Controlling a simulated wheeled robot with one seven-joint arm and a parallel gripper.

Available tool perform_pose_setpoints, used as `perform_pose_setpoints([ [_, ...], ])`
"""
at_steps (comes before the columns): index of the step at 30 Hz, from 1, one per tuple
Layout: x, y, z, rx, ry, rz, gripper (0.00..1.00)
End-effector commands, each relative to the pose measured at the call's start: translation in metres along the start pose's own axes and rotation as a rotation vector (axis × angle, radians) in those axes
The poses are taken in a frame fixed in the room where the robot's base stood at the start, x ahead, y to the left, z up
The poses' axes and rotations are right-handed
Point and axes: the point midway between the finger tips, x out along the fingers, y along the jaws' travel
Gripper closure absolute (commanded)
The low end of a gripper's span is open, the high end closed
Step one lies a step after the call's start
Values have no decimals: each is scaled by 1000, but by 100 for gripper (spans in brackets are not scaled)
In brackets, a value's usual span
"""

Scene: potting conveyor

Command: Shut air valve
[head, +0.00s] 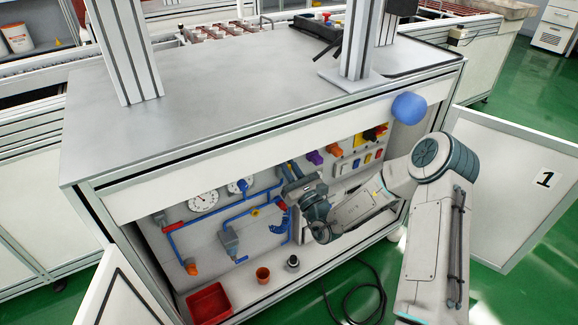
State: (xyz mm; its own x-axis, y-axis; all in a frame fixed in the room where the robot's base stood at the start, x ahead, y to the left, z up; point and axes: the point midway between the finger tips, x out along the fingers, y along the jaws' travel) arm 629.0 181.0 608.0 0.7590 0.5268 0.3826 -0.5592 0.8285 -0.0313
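The open cabinet (262,236) under the grey bench holds blue air pipes (242,206) on its back panel. A red lever-like part (174,227) lies along the pipe at the left, below a round gauge (203,200). A small yellow part (255,212) and a red-and-blue fitting (280,203) sit on the piping nearer the middle. I cannot tell for sure which of these is the air valve. My gripper (290,186) reaches into the cabinet from the right, close to the red-and-blue fitting. My wrist hides part of the panel, and the finger opening is not clear.
A red tray (208,303), an orange cup (262,275) and a small dark-topped item (292,262) stand on the cabinet floor. Cabinet doors stand open at left (118,293) and right (510,190). Electrical switches (360,160) are at the panel's right. A black cable (362,295) lies on the floor.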

Motion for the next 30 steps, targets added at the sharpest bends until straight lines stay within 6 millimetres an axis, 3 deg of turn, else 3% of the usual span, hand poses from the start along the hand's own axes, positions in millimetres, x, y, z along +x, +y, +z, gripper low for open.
perform_pose_setpoints([
  [8, 1, 8, 2, -141, 1, 61, 100],
  [30, -7, 36, -15, -784, 0, 328, 100],
])
